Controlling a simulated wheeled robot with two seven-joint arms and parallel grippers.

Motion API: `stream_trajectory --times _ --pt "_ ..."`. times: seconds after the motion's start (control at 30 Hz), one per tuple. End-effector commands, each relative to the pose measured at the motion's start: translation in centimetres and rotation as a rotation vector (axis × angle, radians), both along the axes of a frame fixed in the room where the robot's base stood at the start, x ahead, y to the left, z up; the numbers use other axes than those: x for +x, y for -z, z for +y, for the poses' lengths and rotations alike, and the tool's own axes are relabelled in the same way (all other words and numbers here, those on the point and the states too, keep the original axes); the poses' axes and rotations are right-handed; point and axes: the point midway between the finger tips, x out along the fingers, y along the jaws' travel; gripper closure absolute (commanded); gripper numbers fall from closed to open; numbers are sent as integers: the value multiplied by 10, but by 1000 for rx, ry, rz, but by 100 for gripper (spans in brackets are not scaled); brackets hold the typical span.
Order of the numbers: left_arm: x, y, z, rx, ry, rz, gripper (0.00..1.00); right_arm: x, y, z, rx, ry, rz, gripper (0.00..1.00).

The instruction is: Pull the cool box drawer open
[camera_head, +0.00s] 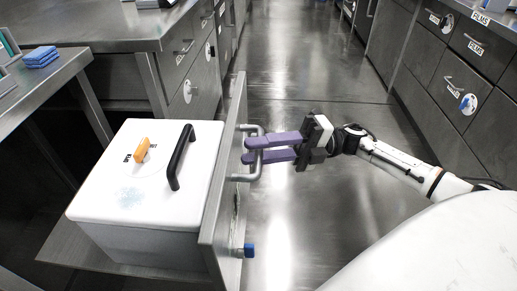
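The drawer's grey metal front (210,223) stands upright, away from the bench. The white cool box (103,196) sits behind it on the pulled-out drawer, with a black lid handle and an orange piece on top. A grey bar handle (246,178) projects from the right side of the drawer front. My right gripper (250,150) reaches in from the right. Its two purple fingers lie across the handle bar, close together with a narrow gap, and seem closed on it. The exact contact is partly hidden. My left gripper is out of view.
A steel bench (85,32) with drawers stands at the back left. A lower table (45,85) at left carries blue items (40,57). More cabinets (440,75) line the right. The aisle floor (305,75) between is clear.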

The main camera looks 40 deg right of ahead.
Motion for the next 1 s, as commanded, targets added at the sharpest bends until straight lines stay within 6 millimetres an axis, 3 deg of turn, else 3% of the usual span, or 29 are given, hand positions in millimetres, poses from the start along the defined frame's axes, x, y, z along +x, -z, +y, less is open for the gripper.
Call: stream_trajectory --times 0.4,0.8,1.0 --pt "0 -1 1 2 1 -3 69 -2 2 -6 -2 -1 2 69" --pt "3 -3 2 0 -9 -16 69 -20 14 -75 -2 3 2 69" --pt "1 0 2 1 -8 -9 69 -26 18 -95 -1 1 1 69"
